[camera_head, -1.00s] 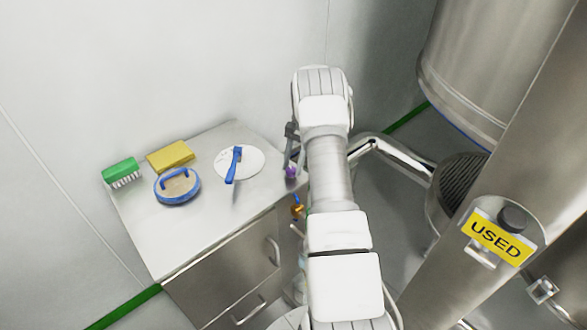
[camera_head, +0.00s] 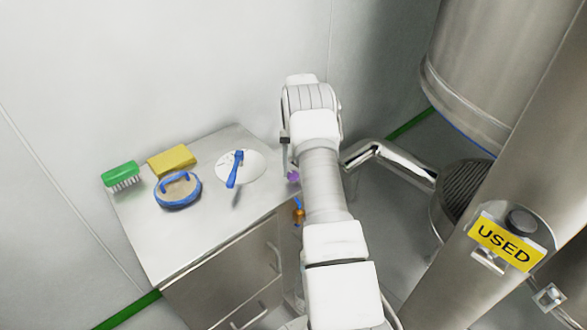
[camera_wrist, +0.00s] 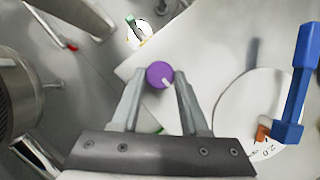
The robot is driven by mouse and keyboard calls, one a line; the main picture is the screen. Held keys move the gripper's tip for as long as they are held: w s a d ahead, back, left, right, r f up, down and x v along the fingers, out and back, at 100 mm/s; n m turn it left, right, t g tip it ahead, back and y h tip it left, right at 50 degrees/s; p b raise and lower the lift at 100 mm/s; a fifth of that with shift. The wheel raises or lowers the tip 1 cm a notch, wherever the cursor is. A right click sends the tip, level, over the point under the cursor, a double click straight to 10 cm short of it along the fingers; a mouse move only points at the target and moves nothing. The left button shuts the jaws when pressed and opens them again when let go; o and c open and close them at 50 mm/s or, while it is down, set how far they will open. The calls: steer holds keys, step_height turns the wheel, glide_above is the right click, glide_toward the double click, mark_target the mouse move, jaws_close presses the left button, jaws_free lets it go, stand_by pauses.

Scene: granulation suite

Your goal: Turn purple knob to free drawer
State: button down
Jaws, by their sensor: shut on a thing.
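The purple knob (camera_head: 293,177) shows as a small patch at the right edge of the steel cabinet top, partly covered by my arm. In the wrist view the round purple knob (camera_wrist: 159,74), with a pale mark on its lower right, sits between the fingertips of my gripper (camera_wrist: 158,80). The fingers are shut on it from both sides. The cabinet (camera_head: 215,285) has front panels with bar handles, one (camera_head: 273,256) on the upper right and one (camera_head: 249,316) lower down. In the head view my gripper is mostly hidden behind my arm.
A white dial with a blue lever (camera_head: 234,170) lies left of the knob. A blue-rimmed round tool (camera_head: 177,190), a yellow sponge (camera_head: 171,160) and a green brush (camera_head: 121,175) sit further left. A steel pipe (camera_head: 400,163) and a column labelled USED (camera_head: 503,240) stand at right.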

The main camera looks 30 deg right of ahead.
stand_by(0.3)
steer(key=shift+c, duration=2)
jaws_free()
steer(key=shift+r, duration=0.1)
steer(key=p+v, duration=0.9)
steer(key=v, duration=0.2)
steer(key=shift+r, duration=0.35)
steer(key=shift+w+d, duration=0.1)
steer(key=shift+d, duration=0.05)
